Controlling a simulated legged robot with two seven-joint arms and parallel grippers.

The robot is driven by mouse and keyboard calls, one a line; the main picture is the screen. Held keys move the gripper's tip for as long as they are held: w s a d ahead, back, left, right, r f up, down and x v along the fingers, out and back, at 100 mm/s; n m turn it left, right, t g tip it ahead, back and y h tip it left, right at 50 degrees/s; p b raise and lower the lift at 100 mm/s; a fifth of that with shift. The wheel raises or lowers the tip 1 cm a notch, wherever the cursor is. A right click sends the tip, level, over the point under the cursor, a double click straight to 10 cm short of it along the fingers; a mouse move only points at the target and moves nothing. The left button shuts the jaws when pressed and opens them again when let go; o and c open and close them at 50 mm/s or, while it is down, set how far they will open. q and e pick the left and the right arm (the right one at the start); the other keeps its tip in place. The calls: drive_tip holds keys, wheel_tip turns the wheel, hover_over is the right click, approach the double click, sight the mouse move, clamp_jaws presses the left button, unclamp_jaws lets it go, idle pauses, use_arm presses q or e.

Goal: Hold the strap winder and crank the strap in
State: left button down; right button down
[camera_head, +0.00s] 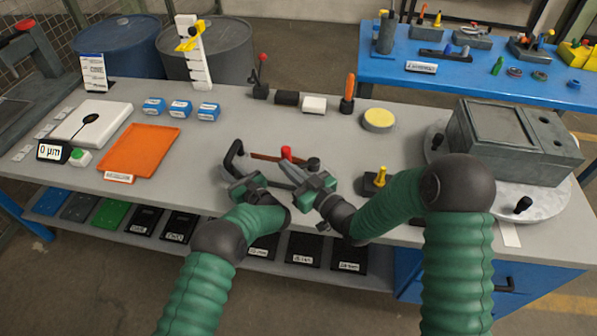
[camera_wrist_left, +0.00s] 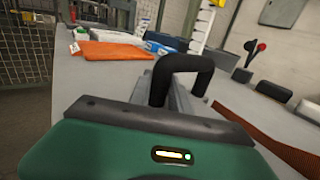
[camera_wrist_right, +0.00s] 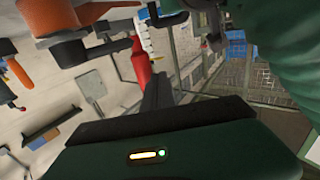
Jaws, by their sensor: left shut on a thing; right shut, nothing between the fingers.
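The strap winder is a grey device with a black bow handle (camera_head: 233,158) at the front middle of the bench. Its brown strap (camera_head: 265,157) stretches to the right, and a red crank knob (camera_head: 286,153) stands up beside the strap's right end. My left gripper (camera_head: 248,184) is shut on the strap winder; in the left wrist view the black handle (camera_wrist_left: 188,68) rises just beyond the jaws. My right gripper (camera_head: 306,186) is shut and empty, close to the front right of the red knob. The red knob (camera_wrist_right: 139,62) shows beyond the right jaws; contact cannot be told.
A yellow-topped peg on a dark block (camera_head: 378,180) stands just right of my right gripper. An orange tray (camera_head: 142,150) lies to the left. A grey box (camera_head: 515,140) on a round plate fills the right end.

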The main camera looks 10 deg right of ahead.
drive_tip(key=w+a+m+t+h, duration=0.1)
drive_tip(key=w+a+h, duration=0.1)
drive_tip(key=w, duration=0.5)
drive_tip(key=shift+m, duration=0.3)
drive_tip(key=shift+s, duration=0.1)
idle(1.2)
